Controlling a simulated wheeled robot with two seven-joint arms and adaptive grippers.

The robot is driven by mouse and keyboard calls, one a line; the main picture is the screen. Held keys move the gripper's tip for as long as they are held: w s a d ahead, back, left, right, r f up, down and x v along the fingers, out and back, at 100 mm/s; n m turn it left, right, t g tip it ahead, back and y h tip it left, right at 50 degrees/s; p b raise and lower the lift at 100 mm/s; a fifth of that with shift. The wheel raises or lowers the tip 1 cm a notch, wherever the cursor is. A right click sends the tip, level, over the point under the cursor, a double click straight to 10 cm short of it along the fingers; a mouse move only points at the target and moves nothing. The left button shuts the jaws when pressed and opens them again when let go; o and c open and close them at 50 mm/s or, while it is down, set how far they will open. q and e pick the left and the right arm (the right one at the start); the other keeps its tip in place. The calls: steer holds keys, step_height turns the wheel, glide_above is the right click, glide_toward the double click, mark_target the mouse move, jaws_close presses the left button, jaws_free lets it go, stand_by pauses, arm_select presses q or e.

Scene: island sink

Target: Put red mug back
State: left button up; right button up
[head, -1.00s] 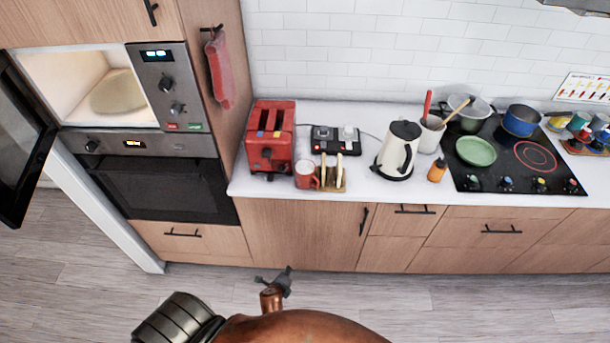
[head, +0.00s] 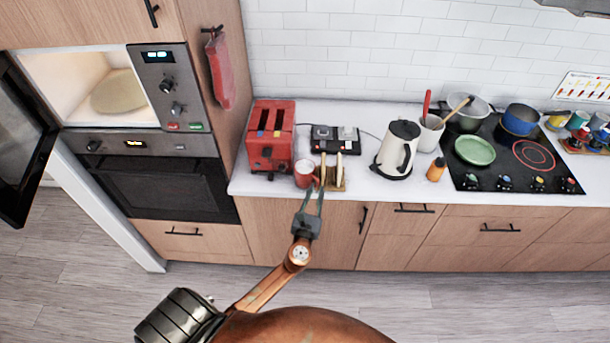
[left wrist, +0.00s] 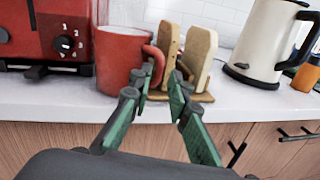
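The red mug (head: 306,174) stands upright on the white counter, between the red toaster and the toast rack. It also shows in the left wrist view (left wrist: 120,60), with its handle on the right side. My left gripper (head: 319,182) reaches over the counter's front edge to the mug's handle. In the left wrist view my left gripper (left wrist: 162,76) is open, with a gap between its fingertips. The left finger overlaps the handle and the right finger is in front of the toast rack. I cannot tell whether either touches. My right gripper is not in view.
The red toaster (head: 271,140) is close left of the mug. The toast rack (head: 340,184) is close right, the kettle (head: 397,150) further right. Colourful mugs on a rack (head: 590,142) stand at the far right. A lit microwave (head: 90,90) is open at left.

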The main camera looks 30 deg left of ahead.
arm_select(q)
steer(key=shift+x, duration=1.1)
steer(key=shift+w+a, duration=0.1)
steer(key=shift+w, duration=0.05)
steer(key=c, duration=0.4)
jaws_close()
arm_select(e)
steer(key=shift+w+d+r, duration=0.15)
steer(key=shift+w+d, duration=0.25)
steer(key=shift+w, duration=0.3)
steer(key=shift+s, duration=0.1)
